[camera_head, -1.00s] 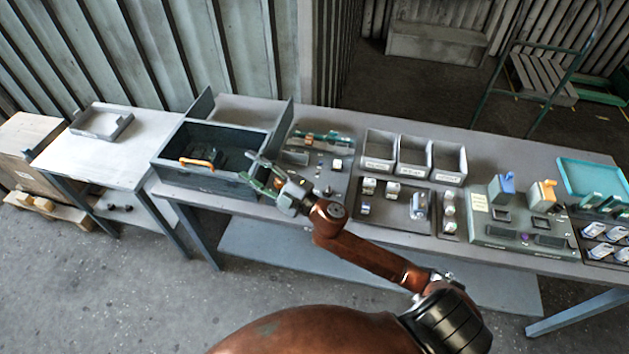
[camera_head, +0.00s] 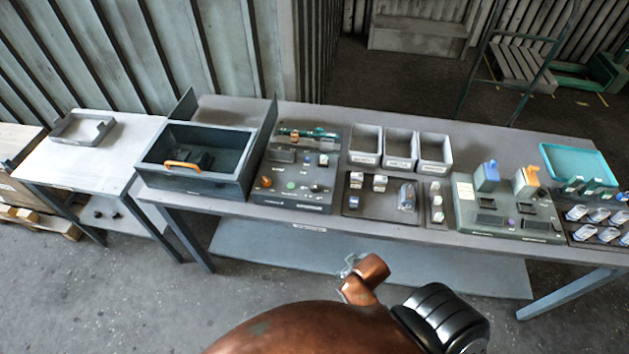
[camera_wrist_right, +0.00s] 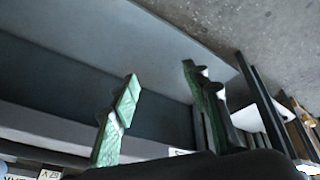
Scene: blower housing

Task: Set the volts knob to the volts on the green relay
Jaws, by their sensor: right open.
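A dark control panel (camera_head: 268,193) stands on the long bench, right of the open grey housing. It bears several small knobs and buttons, among them a green one (camera_head: 291,185). Which of them is the volts knob, and its setting, are too small to tell. A green and orange part (camera_head: 308,135) lies along the panel's back; I cannot tell whether it is the green relay. My right gripper (camera_wrist_right: 160,73) is open and empty in the right wrist view, with the bench edge and lower shelf behind its green fingers. My left gripper is out of view.
The open housing (camera_head: 214,181) has an orange handle. Three grey bins (camera_head: 400,166) stand behind a dark tray (camera_head: 352,207) with small parts. A grey-green panel (camera_head: 470,218) with blue and orange-topped blocks and a teal tray (camera_head: 577,160) are farther right. Floor before the bench is clear.

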